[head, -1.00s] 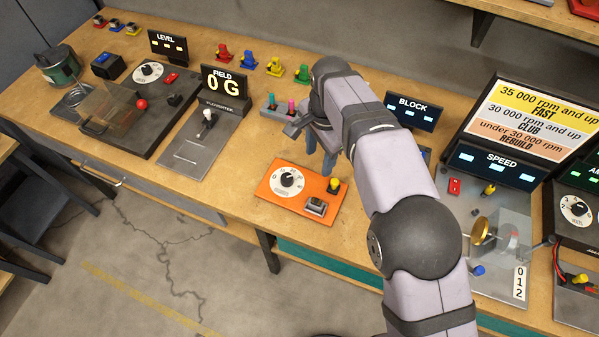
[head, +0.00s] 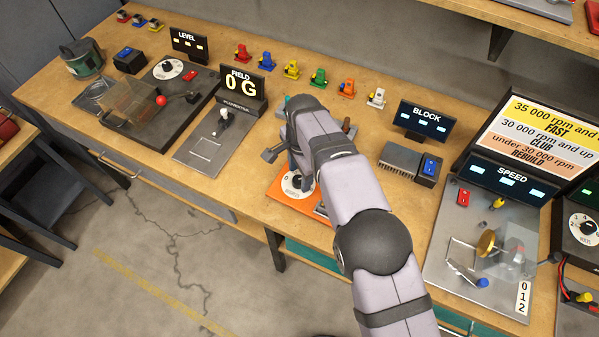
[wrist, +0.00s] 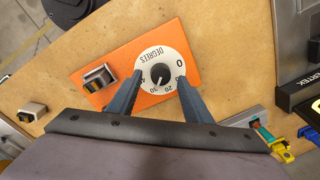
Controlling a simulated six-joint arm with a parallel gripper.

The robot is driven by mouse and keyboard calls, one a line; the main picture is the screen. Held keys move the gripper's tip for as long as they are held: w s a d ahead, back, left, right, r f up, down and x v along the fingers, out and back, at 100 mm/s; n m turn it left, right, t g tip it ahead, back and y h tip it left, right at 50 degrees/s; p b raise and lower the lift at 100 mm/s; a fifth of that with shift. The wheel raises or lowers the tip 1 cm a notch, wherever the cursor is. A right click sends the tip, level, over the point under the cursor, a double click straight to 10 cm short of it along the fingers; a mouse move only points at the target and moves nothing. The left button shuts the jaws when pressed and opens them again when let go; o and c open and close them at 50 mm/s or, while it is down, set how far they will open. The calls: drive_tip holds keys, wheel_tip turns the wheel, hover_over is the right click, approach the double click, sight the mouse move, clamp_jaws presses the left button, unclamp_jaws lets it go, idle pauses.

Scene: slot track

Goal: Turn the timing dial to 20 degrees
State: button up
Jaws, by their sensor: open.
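The timing dial (wrist: 175,55) is a white round face with numbers and the word DEGREES, on an orange plate (wrist: 120,60). In the head view the plate (head: 277,192) is partly hidden by my arm. A black knob (wrist: 159,72) stands at the dial's centre; its white mark points down in the wrist view, around 20 to 30, too small to read exactly. My gripper (wrist: 160,79) is open over the dial. Its two blue-grey fingers show on either side of the knob, apart from it; their height above the face is unclear.
The FIELD station (head: 205,145) is left of the dial; a grey finned block (head: 398,158) and the SPEED station (head: 440,255) are right. Small coloured figures (head: 318,78) line the back.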

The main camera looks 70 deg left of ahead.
drive_tip(key=shift+f, duration=0.75)
drive_tip(key=shift+c, duration=0.4)
drive_tip(key=c, duration=1)
drive_tip(key=shift+n, duration=0.3)
drive_tip(key=n+b, duration=0.1)
drive_tip(key=n, duration=0.2)
drive_tip(key=shift+a+b, duration=0.1)
drive_tip(key=shift+b, duration=0.3)
drive_tip(key=n, duration=0.5)
drive_tip(key=shift+a+g, duration=0.1)
drive_tip(key=shift+g, duration=0.2)
